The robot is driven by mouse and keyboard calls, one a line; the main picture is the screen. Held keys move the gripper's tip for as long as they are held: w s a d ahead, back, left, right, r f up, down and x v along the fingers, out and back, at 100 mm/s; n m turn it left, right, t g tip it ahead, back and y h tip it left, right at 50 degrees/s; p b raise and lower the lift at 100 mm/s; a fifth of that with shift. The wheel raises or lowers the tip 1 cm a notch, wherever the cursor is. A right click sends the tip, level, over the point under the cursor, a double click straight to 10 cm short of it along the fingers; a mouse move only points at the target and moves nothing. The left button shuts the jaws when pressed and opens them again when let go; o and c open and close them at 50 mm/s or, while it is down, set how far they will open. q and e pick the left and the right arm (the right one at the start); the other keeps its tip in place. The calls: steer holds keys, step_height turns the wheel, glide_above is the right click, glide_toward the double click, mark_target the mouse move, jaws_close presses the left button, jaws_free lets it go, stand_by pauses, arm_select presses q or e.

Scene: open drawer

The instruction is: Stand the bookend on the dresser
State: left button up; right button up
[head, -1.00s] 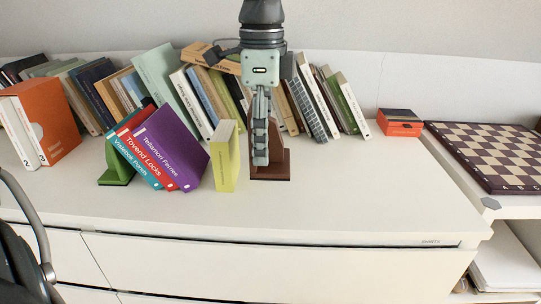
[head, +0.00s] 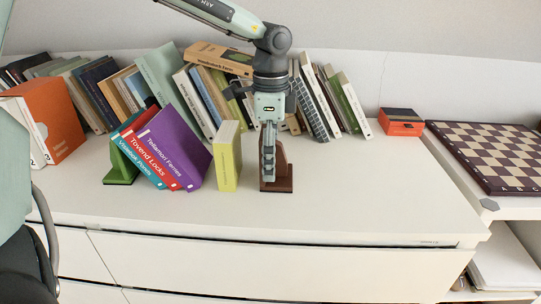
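The brown bookend (head: 283,172) is upright on or just above the white dresser top (head: 370,205), right of the yellow-green book (head: 227,160). Any small gap under its base is hard to judge. My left gripper (head: 268,165) comes down from above with its fingers pointing down along the bookend's upright plate. I see the fingers nearly edge-on. They appear shut on the plate and cover part of it. My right gripper is not in view.
Left of the bookend, red, teal and purple books (head: 173,145) lean by a green bookend (head: 121,165). A row of books (head: 165,75) stands behind. An orange box (head: 401,122) and a chessboard (head: 490,150) are at right. The dresser's front right is clear.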

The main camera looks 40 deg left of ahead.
arm_select(q)
steer(key=o, duration=1.9)
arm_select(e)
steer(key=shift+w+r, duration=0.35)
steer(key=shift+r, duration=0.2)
arm_select(q)
steer(key=shift+r, duration=0.1)
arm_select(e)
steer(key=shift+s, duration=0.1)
arm_select(q)
steer(key=shift+r, duration=0.95)
step_height(320, 180, up, 9)
steer(key=shift+r+b, duration=0.15)
steer(key=shift+b, duration=0.15)
steer(key=shift+r, duration=0.4)
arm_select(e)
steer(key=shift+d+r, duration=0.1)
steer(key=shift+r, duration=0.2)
